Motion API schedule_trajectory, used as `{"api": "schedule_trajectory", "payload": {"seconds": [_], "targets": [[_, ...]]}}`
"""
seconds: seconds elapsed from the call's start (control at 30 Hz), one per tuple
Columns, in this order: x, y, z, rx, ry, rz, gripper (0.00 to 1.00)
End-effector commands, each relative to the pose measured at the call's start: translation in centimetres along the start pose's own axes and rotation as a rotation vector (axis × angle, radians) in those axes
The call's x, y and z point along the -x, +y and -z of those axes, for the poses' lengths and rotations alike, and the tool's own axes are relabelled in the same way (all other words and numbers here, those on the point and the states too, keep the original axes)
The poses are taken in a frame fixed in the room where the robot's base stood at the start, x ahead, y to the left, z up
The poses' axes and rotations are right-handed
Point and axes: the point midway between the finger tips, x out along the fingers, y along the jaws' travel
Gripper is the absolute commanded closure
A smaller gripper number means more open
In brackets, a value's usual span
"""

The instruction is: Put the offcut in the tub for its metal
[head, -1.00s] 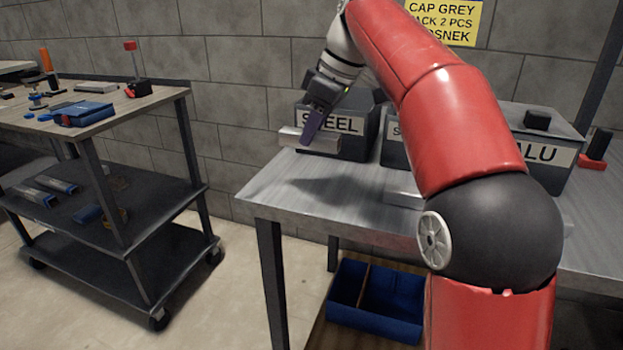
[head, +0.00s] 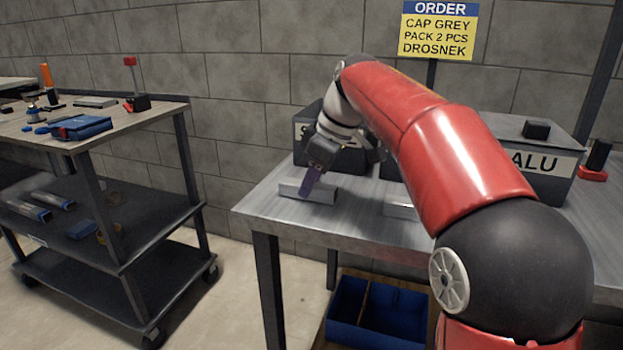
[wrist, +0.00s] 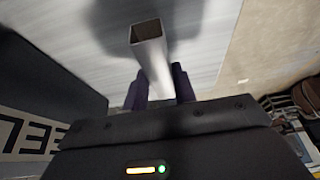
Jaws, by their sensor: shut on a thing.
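The offcut (head: 308,191) is a short silvery square tube. My gripper (head: 313,183) is shut on it, low at the left part of the grey table, in front of the steel tub (head: 302,158). I cannot tell whether the offcut touches the table. In the wrist view the tube (wrist: 149,50) sticks out between the purple fingers, its open end showing. The steel tub's label is mostly hidden behind my arm. A tub marked ALU (head: 552,190) stands at the right. A middle tub (head: 394,168) is mostly hidden by my arm.
A dark block (head: 536,129) sits on top of the ALU tub. Another silvery piece (head: 400,211) lies on the table (head: 350,228), partly behind my arm. A black and red item (head: 597,160) stands at the far right. A cart (head: 150,112) with tools stands left, across a floor gap.

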Motion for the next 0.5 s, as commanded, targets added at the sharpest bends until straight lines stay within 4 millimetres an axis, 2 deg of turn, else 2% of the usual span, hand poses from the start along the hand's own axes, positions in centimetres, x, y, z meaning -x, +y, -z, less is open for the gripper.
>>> {"api": "schedule_trajectory", "payload": {"seconds": [0.03, 0.2, 0.5], "targets": [[-0.16, 0.00, -0.08, 0.000, 0.000, 0.000, 0.72], [-0.07, 0.00, -0.04, 0.000, 0.000, 0.000, 0.51], [-0.18, 0.01, -0.06, 0.000, 0.000, -0.001, 0.51]]}}
